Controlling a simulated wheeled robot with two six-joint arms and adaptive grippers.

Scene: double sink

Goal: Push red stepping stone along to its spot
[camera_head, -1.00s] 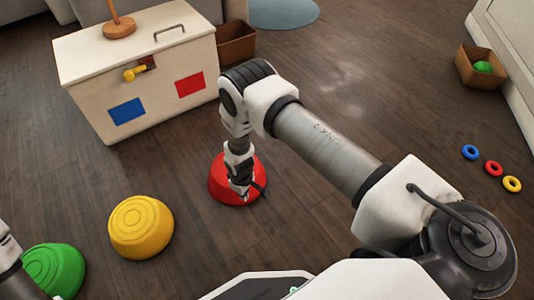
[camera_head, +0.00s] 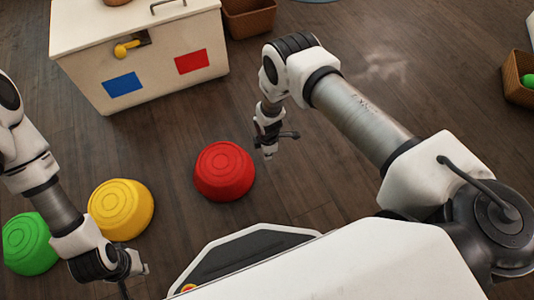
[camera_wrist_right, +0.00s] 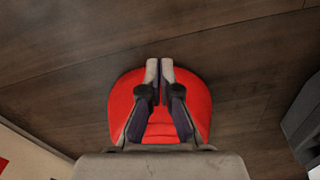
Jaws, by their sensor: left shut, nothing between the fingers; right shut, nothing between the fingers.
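The red stepping stone (camera_head: 224,171), a round dome with ringed top, sits on the floor right of the yellow stone (camera_head: 121,209). The green stone (camera_head: 29,243) is further left. My right gripper (camera_head: 268,153) is shut and empty, pointing down just right of the red stone, with a small gap in the head view. In the right wrist view the shut fingers (camera_wrist_right: 160,66) overlap the red stone (camera_wrist_right: 197,102) and hide its middle; I cannot tell contact there. My left gripper (camera_head: 135,274) is shut and empty, low in front of the yellow stone.
A white chest (camera_head: 140,55) with blue and red squares and a yellow handle stands behind the stones. A brown basket (camera_head: 248,18) is beside it. Another basket (camera_head: 519,78) with a green ball is at the right edge. Wood floor between chest and stones is clear.

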